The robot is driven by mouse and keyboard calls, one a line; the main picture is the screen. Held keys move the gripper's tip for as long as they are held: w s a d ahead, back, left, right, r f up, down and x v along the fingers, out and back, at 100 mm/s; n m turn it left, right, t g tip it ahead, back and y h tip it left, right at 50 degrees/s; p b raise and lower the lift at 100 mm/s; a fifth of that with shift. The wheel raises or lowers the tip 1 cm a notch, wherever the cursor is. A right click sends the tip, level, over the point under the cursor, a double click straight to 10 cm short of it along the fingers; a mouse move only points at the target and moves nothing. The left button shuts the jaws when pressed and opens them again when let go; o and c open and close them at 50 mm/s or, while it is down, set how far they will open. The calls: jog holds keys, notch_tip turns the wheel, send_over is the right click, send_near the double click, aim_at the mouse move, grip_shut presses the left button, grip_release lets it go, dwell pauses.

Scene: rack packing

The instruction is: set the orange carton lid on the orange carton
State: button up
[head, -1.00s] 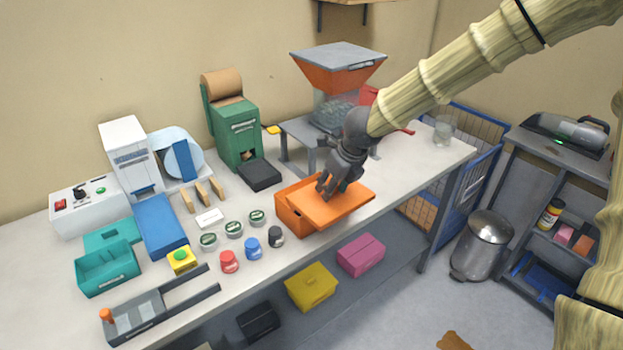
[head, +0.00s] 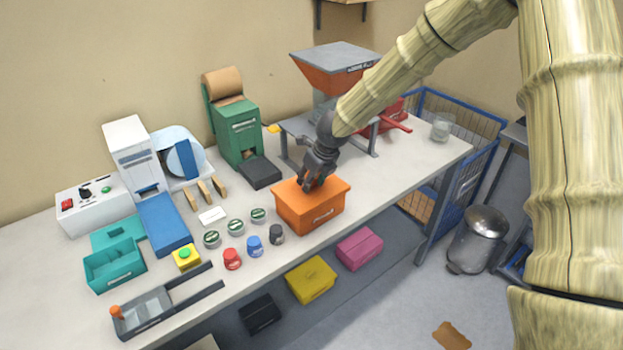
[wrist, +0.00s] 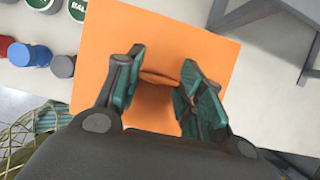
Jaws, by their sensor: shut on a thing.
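The orange carton (head: 309,213) stands on the bench near its front edge. The orange carton lid (head: 334,184) lies over the top of the carton and lines up with its walls in the head view. I cannot tell whether it is fully seated. In the wrist view the lid (wrist: 200,45) fills the middle and hides the carton below. My gripper (head: 308,184) is above the lid, with its fingers (wrist: 160,80) shut on the lid's raised orange handle. The carton's inside is hidden.
Several small jars, including a dark one (head: 276,235), stand left of the carton. A green dispenser (head: 236,130) and a hopper machine (head: 335,68) stand behind. Clear bench lies to the right. Yellow (head: 311,280) and pink (head: 359,249) cartons sit on the shelf below.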

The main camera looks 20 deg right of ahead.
jog(key=shift+f, duration=0.4)
jog(key=shift+f, duration=0.4)
jog(key=o, duration=1)
jog(key=shift+r, duration=0.45)
jog(key=b+v, duration=0.3)
jog(key=v, duration=0.9)
jog(key=shift+s+f, duration=0.1)
jog(key=shift+f, duration=0.05)
